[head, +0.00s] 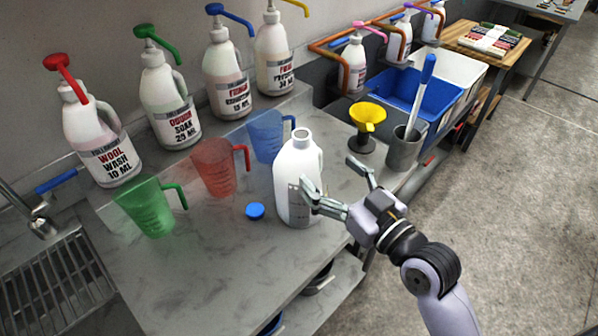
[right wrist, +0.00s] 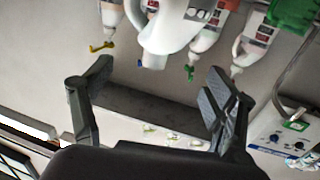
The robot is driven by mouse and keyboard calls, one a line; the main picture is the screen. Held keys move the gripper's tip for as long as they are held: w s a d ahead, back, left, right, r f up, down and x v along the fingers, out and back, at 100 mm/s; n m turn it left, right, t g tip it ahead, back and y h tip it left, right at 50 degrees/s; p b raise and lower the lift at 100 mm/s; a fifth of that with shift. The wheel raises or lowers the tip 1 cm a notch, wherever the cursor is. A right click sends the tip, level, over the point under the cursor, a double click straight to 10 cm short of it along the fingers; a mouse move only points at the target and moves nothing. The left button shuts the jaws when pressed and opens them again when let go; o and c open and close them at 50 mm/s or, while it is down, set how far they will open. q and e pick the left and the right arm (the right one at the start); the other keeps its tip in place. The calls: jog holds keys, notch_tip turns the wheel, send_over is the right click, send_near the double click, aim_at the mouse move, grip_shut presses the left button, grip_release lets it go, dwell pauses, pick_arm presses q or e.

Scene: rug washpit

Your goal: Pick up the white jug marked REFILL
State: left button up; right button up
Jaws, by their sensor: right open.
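The white jug (head: 294,170) stands upright and uncapped on the grey marbled counter (head: 215,270). Its grey label is partly covered by a finger, and I cannot read the marking. My right gripper (head: 331,178) is open and empty at the jug's right side. One finger overlaps the jug's lower right edge in the head view; I cannot tell if it touches. In the right wrist view the jug (right wrist: 168,32) shows upside down, beyond and between the spread fingertips (right wrist: 157,78). A blue cap (head: 255,211) lies left of the jug. My left gripper is not in view.
Green (head: 150,208), red (head: 216,168) and blue (head: 266,137) measuring jugs stand left of and behind the white jug. Several pump bottles line the wall. A yellow funnel (head: 367,116) and a grey cup (head: 404,150) stand behind my right gripper. The front counter is clear.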

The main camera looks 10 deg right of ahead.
aim_at(305, 150)
jog(key=x, duration=0.2)
jog(key=p+x, duration=0.1)
jog(key=x, duration=0.2)
jog(key=shift+r, duration=0.2)
jog(key=p+x, duration=0.2)
jog(key=x, duration=0.2)
jog(key=shift+w+a, duration=0.15)
jog(key=shift+w, duration=0.2)
jog(key=shift+w+a+f, duration=0.1)
jog(key=shift+w+f, duration=0.1)
jog(key=shift+w, duration=0.05)
jog(key=shift+s, duration=0.1)
jog(key=shift+c, duration=0.4)
jog(key=shift+c, duration=0.6)
grip_shut()
jog(key=shift+r, duration=0.1)
